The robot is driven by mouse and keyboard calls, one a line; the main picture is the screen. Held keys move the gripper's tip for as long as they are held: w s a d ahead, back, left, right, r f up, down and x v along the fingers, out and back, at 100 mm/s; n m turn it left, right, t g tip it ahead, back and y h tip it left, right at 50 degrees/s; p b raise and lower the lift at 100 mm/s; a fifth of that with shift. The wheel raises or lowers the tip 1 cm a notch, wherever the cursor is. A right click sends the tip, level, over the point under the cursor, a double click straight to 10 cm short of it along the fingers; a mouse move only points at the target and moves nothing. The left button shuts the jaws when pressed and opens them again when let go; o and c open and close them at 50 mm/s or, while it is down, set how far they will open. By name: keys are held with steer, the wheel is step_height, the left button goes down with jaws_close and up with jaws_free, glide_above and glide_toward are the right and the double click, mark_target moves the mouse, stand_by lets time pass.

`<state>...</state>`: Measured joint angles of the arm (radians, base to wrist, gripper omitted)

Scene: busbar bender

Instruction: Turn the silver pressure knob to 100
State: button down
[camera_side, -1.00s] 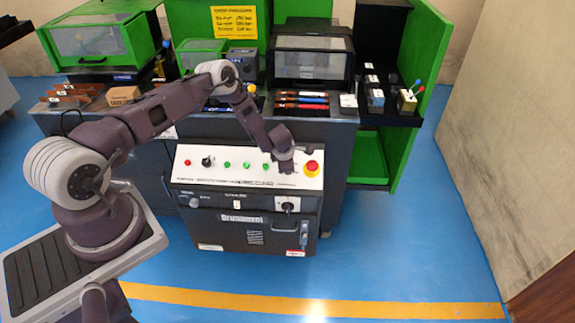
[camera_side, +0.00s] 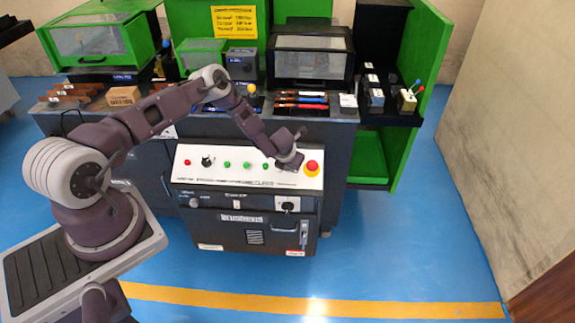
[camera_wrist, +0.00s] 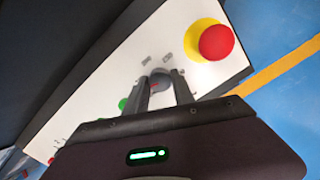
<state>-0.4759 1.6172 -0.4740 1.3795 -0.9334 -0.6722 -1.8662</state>
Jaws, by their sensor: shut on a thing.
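The silver pressure knob (camera_wrist: 160,77) is a small grey round knob on the white control panel. In the wrist view it sits between the two fingertips of my gripper (camera_wrist: 161,86), which is shut on it. In the side view my gripper (camera_side: 288,166) is at the right part of the panel, just left of the red stop button, and hides the knob. Small grey marks show on the panel beside the knob in the wrist view; the knob's pointer and any number cannot be read.
A red mushroom button on a yellow base (camera_side: 312,168) stands close to my gripper; it also shows in the wrist view (camera_wrist: 215,42). Green buttons (camera_side: 246,166), a black knob (camera_side: 207,161) and a red light (camera_side: 187,162) lie left along the panel. A bench stands behind.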

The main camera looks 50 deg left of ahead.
steer(key=n, duration=0.4)
steer(key=shift+n, duration=0.3)
steer(key=shift+w+n+y, duration=0.1)
steer(key=shift+n+y, duration=0.2)
steer(key=shift+n, duration=1.7)
steer(key=c, duration=1.1)
jaws_free()
steer(key=shift+o, duration=0.2)
steer(key=v, duration=0.7)
steer(key=shift+r, duration=0.1)
